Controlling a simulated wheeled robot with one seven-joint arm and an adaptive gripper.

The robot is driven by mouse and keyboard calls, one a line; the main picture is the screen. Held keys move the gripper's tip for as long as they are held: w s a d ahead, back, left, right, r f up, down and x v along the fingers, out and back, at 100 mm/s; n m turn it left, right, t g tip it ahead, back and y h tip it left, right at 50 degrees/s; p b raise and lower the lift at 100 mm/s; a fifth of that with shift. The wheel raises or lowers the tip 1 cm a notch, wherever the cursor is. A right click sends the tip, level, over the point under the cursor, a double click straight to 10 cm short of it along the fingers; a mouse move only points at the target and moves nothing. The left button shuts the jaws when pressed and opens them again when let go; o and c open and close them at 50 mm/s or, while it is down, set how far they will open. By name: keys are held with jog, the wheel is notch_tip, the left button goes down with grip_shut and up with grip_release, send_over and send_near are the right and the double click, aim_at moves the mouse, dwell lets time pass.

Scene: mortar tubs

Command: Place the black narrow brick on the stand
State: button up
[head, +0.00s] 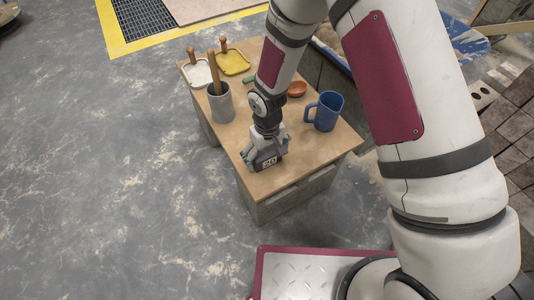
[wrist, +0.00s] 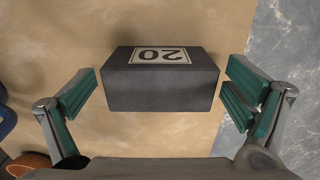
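A dark, near-black block (wrist: 160,92) marked "20" on a white label lies on the wooden tabletop. It is the only dark brick on the table, and it also shows in the head view (head: 268,163), near the front of the table. My gripper (head: 263,152) is directly over it, pointing down. In the wrist view my gripper's (wrist: 163,82) green-padded fingers are spread on the left and right of the block, with a gap on each side. No separate stand can be made out with certainty.
Stacked bricks (head: 515,125) are at the right. Open floor lies left.

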notch_tip(320, 180, up, 12)
jog(key=p, duration=0.4)
jog(key=shift+r, duration=0.15)
notch_tip(320, 180, up, 11)
jog(key=m, duration=0.1)
send_over(268, 153)
jog(key=d, duration=0.7)
jog(key=s+d+r+m+h, duration=0.1)
jog(key=s+d+r, duration=0.3)
jog(key=r, duration=0.2)
jog(key=s+d+r+m, duration=0.2)
jog(key=s+d+r, duration=0.2)
jog(key=d+r, duration=0.15)
jog(key=s+d+r+m, duration=0.1)
jog(key=s+r, duration=0.3)
jog(key=s, duration=0.6)
jog(key=s+d+r+m+y, duration=0.1)
jog(key=s+d+r, duration=0.3)
jog(key=s, duration=0.7)
jog(key=shift+s+d+m, duration=0.15)
jog(key=shift+s+m, duration=0.05)
jog(key=shift+m, duration=0.2)
